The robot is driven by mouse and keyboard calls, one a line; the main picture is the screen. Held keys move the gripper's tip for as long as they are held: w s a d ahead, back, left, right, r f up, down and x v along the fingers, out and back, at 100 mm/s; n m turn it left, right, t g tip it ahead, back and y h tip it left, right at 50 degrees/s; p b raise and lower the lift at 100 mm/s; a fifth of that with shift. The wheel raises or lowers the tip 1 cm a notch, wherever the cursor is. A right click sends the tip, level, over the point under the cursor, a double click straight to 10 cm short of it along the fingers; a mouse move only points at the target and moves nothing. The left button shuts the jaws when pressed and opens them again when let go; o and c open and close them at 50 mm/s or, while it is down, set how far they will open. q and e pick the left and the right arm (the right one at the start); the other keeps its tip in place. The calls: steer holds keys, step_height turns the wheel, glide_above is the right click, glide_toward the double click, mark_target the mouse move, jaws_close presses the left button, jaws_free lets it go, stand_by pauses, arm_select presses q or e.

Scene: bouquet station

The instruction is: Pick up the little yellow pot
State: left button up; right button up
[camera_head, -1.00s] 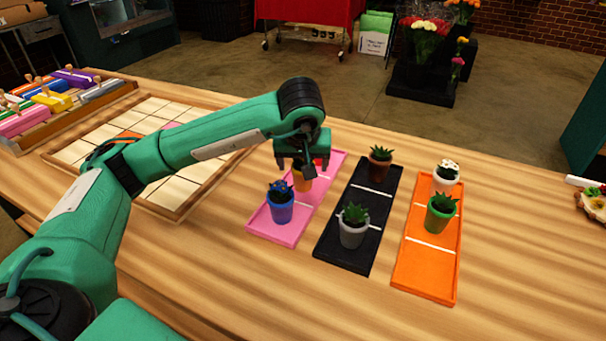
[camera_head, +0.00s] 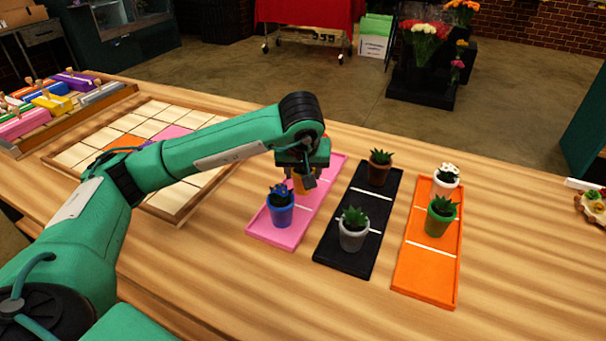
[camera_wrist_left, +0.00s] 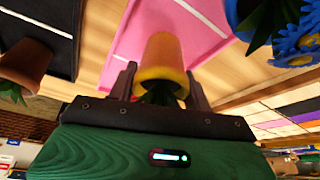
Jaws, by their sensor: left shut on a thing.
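The little yellow pot (camera_head: 303,182) stands on the pink tray (camera_head: 290,232), mostly hidden under my left gripper in the head view. In the left wrist view the yellow pot (camera_wrist_left: 161,58) sits between the two fingers, with dark green leaves at its rim. My left gripper (camera_head: 302,172) is over the pot from above, its fingers shut on the pot's sides; it also shows in the left wrist view (camera_wrist_left: 160,85). The pot seems to be at tray height; I cannot tell whether its base touches the tray. My right gripper is not in view.
A blue pot (camera_head: 279,208) with blue flowers stands close in front on the pink tray. To the right, a black tray (camera_head: 340,253) holds a brown pot (camera_head: 380,172) and a grey pot (camera_head: 353,234). An orange tray (camera_head: 425,275) holds white and green pots. A tiled board (camera_head: 90,152) lies left.

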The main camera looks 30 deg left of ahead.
arm_select(q)
step_height(320, 180, up, 20)
steer(key=p, duration=0.1)
steer(key=shift+f, duration=0.15)
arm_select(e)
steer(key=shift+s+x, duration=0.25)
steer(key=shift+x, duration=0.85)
